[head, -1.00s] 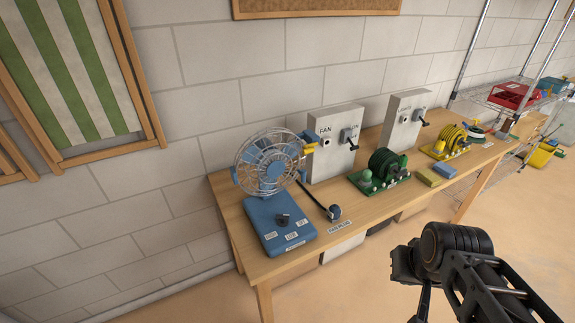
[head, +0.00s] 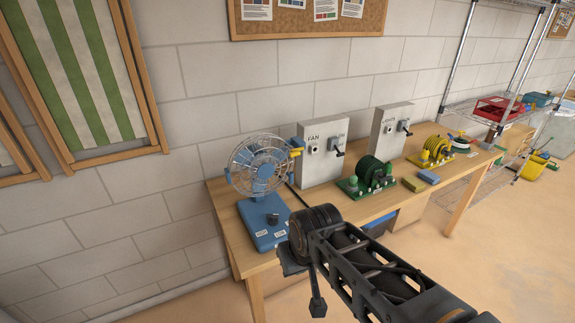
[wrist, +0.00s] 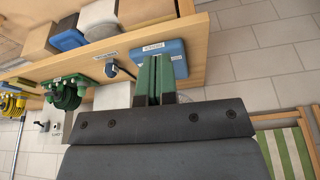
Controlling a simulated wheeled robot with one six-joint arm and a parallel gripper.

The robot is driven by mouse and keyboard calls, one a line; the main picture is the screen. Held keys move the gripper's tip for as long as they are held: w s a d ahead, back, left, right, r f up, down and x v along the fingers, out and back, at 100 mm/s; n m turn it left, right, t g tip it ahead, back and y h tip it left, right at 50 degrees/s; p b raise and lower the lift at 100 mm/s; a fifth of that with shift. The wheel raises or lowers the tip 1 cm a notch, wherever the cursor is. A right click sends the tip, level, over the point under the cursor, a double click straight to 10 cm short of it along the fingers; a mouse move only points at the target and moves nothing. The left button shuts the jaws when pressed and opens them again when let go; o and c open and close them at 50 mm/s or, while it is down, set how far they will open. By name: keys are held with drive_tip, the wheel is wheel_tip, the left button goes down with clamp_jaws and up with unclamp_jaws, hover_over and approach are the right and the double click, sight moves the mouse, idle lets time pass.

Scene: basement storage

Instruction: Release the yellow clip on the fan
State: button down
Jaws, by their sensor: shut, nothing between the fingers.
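The blue fan (head: 258,166) with a wire cage stands at the left end of the wooden table (head: 226,205). The yellow clip (head: 296,152) sits at the upper right edge of its cage. In the wrist view the fan's blue base (wrist: 174,62) shows near the table's end; the cage and clip cannot be made out there. My gripper (wrist: 156,60) is shut and empty, its green-sided fingers overlapping the base in the picture. In the head view my arm crosses in front of the table, and the gripper's fingers cannot be made out.
A grey FAN switch box (head: 318,160) stands right of the fan, and a second box (head: 388,132) farther right. A green reel device (head: 372,172) and a yellow one (head: 436,150) stand in front. A wire shelf (head: 470,108) is beyond. Open floor lies before the table.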

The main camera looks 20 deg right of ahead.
drive_tip(key=n+t+y+b, duration=0.1)
drive_tip(key=t+y+b, duration=0.25)
drive_tip(key=t, duration=1.75)
approach(297, 152)
drive_tip(key=a+f+v, duration=0.1)
drive_tip(key=v, duration=0.7)
drive_tip(key=shift+w+r+h, duration=0.3)
drive_tip(key=shift+r+h, duration=0.05)
drive_tip(key=shift+h, duration=0.1)
drive_tip(key=p+x, duration=0.4)
drive_tip(key=x, duration=1)
drive_tip(key=shift+p, duration=0.4)
drive_tip(key=shift+a, duration=0.1)
